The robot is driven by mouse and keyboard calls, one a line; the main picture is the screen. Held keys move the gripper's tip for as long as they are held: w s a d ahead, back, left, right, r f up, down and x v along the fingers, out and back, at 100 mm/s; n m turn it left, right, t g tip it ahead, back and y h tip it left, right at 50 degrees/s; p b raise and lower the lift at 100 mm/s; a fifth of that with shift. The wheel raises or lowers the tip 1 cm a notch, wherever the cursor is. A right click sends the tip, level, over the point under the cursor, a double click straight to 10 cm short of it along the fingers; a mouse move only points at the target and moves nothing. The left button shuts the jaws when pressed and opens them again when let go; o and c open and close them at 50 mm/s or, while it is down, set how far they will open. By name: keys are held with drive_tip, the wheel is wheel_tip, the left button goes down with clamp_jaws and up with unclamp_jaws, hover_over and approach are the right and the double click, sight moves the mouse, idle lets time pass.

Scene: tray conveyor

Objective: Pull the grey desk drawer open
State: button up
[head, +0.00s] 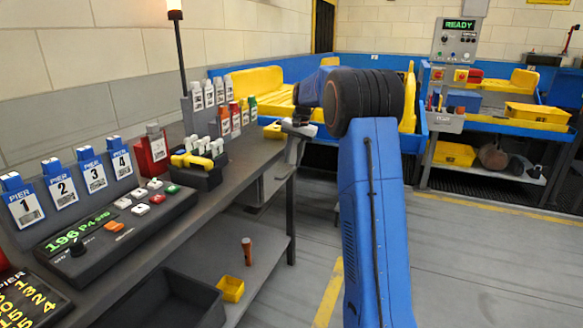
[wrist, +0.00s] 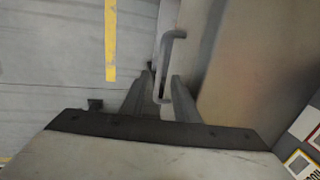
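The grey desk drawer (head: 262,188) sits under the far end of the desk top in the head view, partly hidden by the desk. In the wrist view its grey bar handle (wrist: 168,65) stands out beside the desk edge. My gripper (head: 293,150) is at the desk's far right edge in the head view. In the wrist view my gripper (wrist: 160,88) has its two fingers apart, with the near end of the handle in the gap between them. I cannot tell whether either finger touches the handle. The drawer looks shut, though its front is mostly hidden.
The desk (head: 240,160) carries a control console (head: 110,230), pier cards and several bottles. A dark bin (head: 165,300), a yellow box (head: 231,288) and a brown cylinder (head: 247,252) are on its lower shelf. The floor right of the desk is clear, with yellow lines.

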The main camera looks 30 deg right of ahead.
sight(291, 172)
drive_tip(key=shift+w+a+f, duration=0.15)
drive_tip(key=shift+f, duration=0.85)
drive_tip(key=shift+w+a+f, duration=0.1)
drive_tip(key=shift+w+f, duration=0.05)
drive_tip(key=shift+f, duration=0.8)
clamp_jaws()
